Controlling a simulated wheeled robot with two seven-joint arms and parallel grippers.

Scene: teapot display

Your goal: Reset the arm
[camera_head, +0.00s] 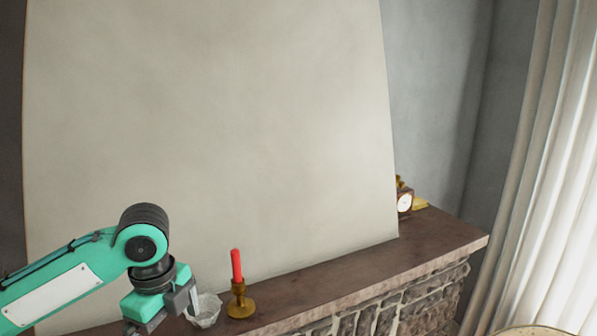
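My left arm comes in from the lower left, teal with dark joints. Its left gripper (163,318) points down at the bottom edge, over the left part of the mantel. The picture's edge cuts off part of it, so I cannot tell how far its fingers are apart. A clear faceted glass bowl (207,311) is just right of the gripper, partly behind it. I cannot tell whether they touch. My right gripper is not in view.
A red candle (237,265) stands upright in a brass holder (240,301) right of the bowl. The wooden mantel (340,281) is clear from there to a small clock (404,202) at the far right. A pale chimney wall (220,120) rises behind. A white curtain (555,190) hangs at right.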

